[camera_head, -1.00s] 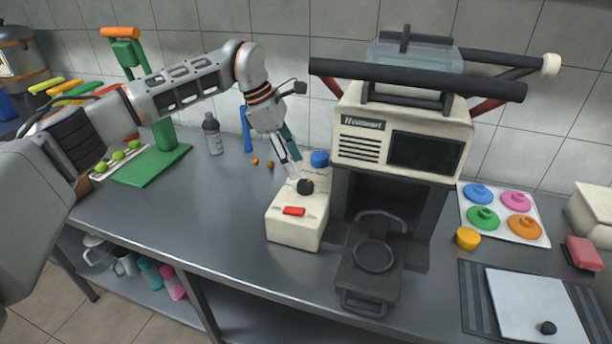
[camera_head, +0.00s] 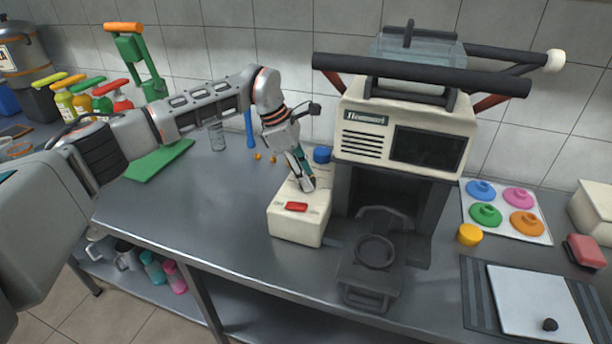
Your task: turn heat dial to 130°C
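A cream control box (camera_head: 296,223) with a red switch (camera_head: 297,206) on its sloped face sits on the steel counter, left of the press machine. The box's black heat dial is hidden behind my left gripper. My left gripper (camera_head: 306,186) points down at the upper part of the box, where the dial sits. Its fingertips are at the dial's place, but I cannot tell whether they grip it. The dial's setting and markings cannot be read. My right gripper is not in view.
The cream press machine (camera_head: 404,128) with its long dark handle stands close on the right of the box. A blue cap (camera_head: 322,155) is just behind the box. A glass (camera_head: 217,136) and a green board (camera_head: 160,160) are to the left. The front-left counter is clear.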

